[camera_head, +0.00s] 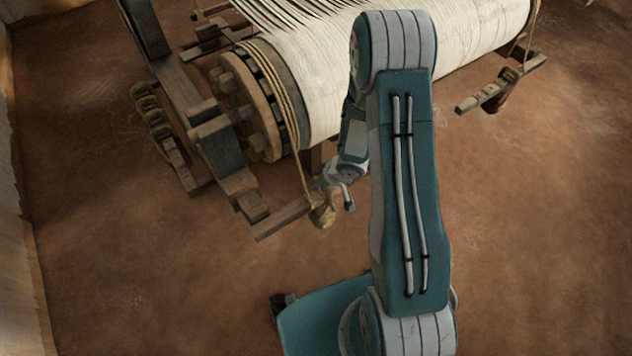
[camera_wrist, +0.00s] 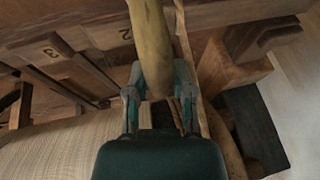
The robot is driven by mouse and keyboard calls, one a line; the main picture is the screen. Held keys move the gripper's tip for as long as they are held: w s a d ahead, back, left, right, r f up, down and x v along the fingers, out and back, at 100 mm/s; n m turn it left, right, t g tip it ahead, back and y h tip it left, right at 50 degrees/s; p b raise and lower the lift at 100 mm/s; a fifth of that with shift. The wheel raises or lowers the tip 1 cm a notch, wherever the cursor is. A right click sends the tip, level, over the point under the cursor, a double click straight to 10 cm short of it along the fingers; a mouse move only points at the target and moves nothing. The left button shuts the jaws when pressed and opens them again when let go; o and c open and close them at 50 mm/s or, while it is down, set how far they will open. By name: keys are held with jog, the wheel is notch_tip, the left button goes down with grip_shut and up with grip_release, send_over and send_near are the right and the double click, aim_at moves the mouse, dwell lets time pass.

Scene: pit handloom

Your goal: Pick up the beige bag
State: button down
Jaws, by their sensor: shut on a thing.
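The beige bag (camera_head: 321,214) hangs by the end of a rope at the near left side of the loom, just above the dirt floor. My gripper (camera_head: 339,190) is right beside it, its fingers partly hidden by the bag and my arm. In the wrist view, the bag shows as a long yellowish-beige shape (camera_wrist: 153,45) between the two teal fingers of my gripper (camera_wrist: 160,95), which are shut on it. Its far end runs out of the top of that view.
The loom's wooden beam (camera_head: 282,219) lies just left of the bag. The large roll of white warp (camera_head: 330,85) and its ropes stand behind. A wooden beam with painted numbers (camera_wrist: 90,38) crosses the wrist view. The dirt floor (camera_head: 540,230) at right is clear.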

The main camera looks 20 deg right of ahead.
jog(key=s+d, duration=1.1)
jog(key=shift+s, duration=0.35)
